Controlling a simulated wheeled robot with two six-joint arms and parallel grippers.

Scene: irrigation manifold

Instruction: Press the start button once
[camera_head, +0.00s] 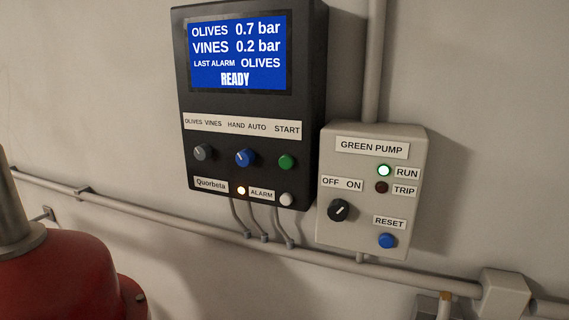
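The start button (286,161) is a round green button on the black control box (185,90), under the START label (287,129). Nothing touches it or covers it. The box's blue screen (236,53) reads OLIVES 0.7 bar, VINES 0.2 bar, LAST ALARM OLIVES, READY. To the button's left are a blue HAND/AUTO knob (244,158) and a grey OLIVES/VINES knob (203,152). Below, an amber lamp (241,190) is lit beside the ALARM label, with a white button (287,199) to its right. Neither of my grippers shows in the head view.
A grey GREEN PUMP box (332,225) adjoins on the right, with a lit green RUN lamp (384,170), dark TRIP lamp (381,187), black OFF/ON knob (339,210) and blue RESET button (387,241). A red vessel (60,275) stands lower left. A pipe (150,214) crosses the wall.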

